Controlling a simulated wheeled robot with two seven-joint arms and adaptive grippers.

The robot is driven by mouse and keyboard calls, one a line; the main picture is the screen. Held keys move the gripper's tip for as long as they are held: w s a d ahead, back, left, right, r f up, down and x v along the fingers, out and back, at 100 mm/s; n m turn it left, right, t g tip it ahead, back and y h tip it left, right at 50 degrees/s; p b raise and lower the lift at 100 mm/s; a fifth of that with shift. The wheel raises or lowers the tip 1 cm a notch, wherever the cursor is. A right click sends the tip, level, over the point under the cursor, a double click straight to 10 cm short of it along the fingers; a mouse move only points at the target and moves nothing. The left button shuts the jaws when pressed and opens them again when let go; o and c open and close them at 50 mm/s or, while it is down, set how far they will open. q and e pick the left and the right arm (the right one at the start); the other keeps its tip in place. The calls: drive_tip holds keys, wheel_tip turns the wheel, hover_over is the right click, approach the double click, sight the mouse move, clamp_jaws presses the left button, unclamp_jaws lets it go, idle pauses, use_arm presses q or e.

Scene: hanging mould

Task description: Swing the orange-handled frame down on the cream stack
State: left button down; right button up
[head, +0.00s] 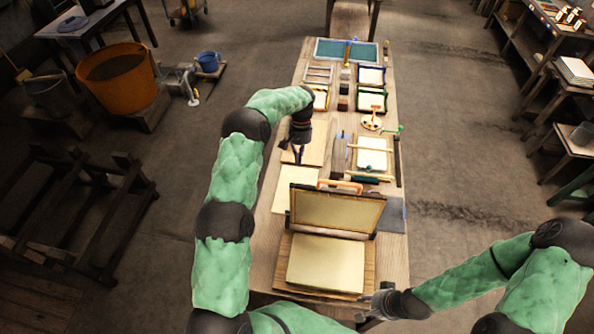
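The orange-handled frame (335,210) stands raised, hinged at its lower edge behind the cream stack. Its orange handle (340,186) is on the top edge. The cream stack (326,263) lies flat on a wooden board near the table's front, uncovered. My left gripper (293,155) points down over the table's left side, beyond the frame and apart from the handle; its fingers look spread and empty. My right gripper (371,304) is low at the table's front right corner, beside the stack's board and apart from the frame; its finger opening is too small to make out.
A cream sheet (292,196) lies left of the frame. A small mould with a roller (372,158) and several small framed sheets lie further back on the long table (394,262). A blue-grey cloth (391,214) lies right of the frame.

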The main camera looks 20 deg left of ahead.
use_arm(q)
drive_tip(key=shift+s+d+f+p, duration=0.25)
drive_tip(key=shift+s+f+p, duration=0.2)
drive_tip(key=shift+s, duration=0.35)
drive_tip(key=shift+s+d+f+p, duration=0.2)
drive_tip(key=shift+s+f+p, duration=0.25)
drive_tip(key=shift+s, duration=0.3)
drive_tip(key=shift+s+d+f+p, duration=0.25)
drive_tip(key=shift+s+f+p, duration=0.2)
drive_tip(key=shift+s, duration=0.35)
